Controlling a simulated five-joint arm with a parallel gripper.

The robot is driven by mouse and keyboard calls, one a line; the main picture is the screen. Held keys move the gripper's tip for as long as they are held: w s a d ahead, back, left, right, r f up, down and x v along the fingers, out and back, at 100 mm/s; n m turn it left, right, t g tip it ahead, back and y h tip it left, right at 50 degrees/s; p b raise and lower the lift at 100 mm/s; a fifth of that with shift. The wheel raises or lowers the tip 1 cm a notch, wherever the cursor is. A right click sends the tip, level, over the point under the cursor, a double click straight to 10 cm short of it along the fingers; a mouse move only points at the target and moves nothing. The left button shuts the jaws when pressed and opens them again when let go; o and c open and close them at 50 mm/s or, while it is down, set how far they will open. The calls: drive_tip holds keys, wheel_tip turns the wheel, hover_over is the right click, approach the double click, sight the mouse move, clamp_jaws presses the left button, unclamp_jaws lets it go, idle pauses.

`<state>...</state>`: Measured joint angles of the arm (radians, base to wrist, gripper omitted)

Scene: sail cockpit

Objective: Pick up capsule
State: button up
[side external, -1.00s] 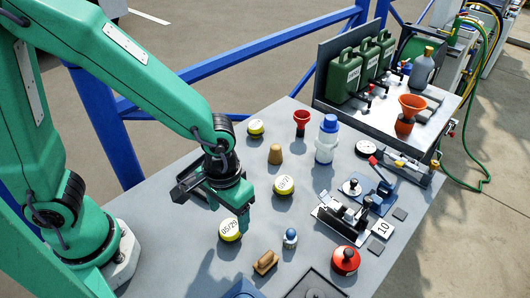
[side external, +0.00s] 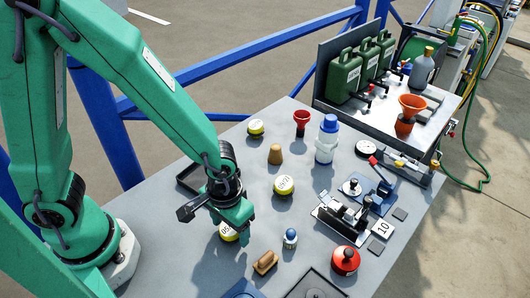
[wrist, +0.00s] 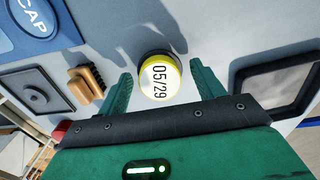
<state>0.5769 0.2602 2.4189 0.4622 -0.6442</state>
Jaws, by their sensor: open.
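A round capsule with a yellow rim and a white top marked 05/29 (side external: 226,234) stands on the grey table, partly hidden behind my gripper (side external: 238,226) in the side view. In the wrist view the same capsule (wrist: 160,80) shows between the two green fingers of my gripper (wrist: 159,76), with a gap on each side. My gripper is open and empty, pointing down over it. Whether the fingertips are level with the capsule or above it, I cannot tell. Two similar yellow-rimmed capsules stand farther off, one near the table's middle (side external: 284,186) and one farther back (side external: 255,128).
A dark open tray (side external: 188,178) lies behind my gripper.

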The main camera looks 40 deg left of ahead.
drive_tip(key=shift+f, duration=0.2)
idle(0.4)
drive_tip(key=c, duration=0.9)
drive_tip(key=shift+r, duration=0.2)
drive_tip(key=shift+r, duration=2)
drive_tip(key=s+d+r, duration=0.5)
drive_tip(key=s+r, duration=0.1)
drive_tip(key=s, duration=0.4)
drive_tip(key=shift+s+r, duration=0.25)
drive_tip(key=shift+r, duration=0.1)
